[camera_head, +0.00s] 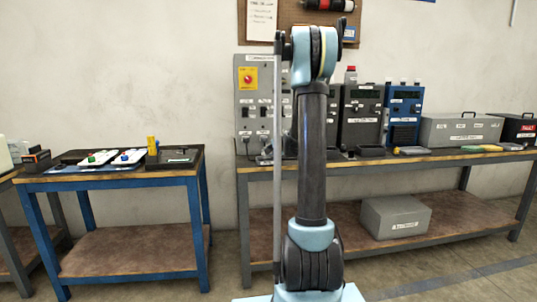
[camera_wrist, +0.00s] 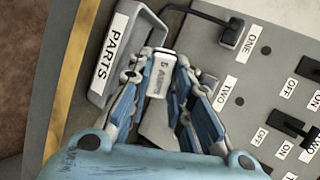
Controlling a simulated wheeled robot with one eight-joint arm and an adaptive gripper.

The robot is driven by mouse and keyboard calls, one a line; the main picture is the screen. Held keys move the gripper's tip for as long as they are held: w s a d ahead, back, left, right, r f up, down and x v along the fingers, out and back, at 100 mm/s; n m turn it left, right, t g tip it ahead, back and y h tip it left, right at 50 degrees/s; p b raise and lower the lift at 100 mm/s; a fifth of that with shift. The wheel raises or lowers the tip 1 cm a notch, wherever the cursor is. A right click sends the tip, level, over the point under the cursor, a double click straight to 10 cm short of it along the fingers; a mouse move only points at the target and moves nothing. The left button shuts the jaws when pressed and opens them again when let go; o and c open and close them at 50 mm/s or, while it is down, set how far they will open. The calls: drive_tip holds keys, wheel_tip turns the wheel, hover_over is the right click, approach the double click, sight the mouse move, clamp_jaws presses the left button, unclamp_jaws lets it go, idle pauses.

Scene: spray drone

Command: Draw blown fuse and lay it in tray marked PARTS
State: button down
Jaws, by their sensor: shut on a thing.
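The grey tray marked PARTS (camera_wrist: 112,47) lies just left of and above the fingertips in the picture. The fuse appears over the gap between the tray and the grey panel (camera_wrist: 205,55); I cannot tell its height. In the head view my arm hides the gripper, the fuse and the tray.
The panel carries ONE and TWO labels, black switches (camera_wrist: 285,122) and a plug with a cable (camera_wrist: 230,32). In the head view, the grey panel (camera_head: 248,100) stands on a bench, with several boxed devices to its right. A blue-legged table (camera_head: 122,178) stands at left.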

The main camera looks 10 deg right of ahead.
drive_tip(key=c, duration=1.4)
unclamp_jaws()
drive_tip(key=shift+o, duration=0.2)
drive_tip(key=v, duration=1.1)
drive_tip(key=shift+s+r, duration=0.25)
drive_tip(key=shift+s, duration=0.05)
drive_tip(key=shift+d, duration=0.1)
drive_tip(key=shift+s, duration=0.1)
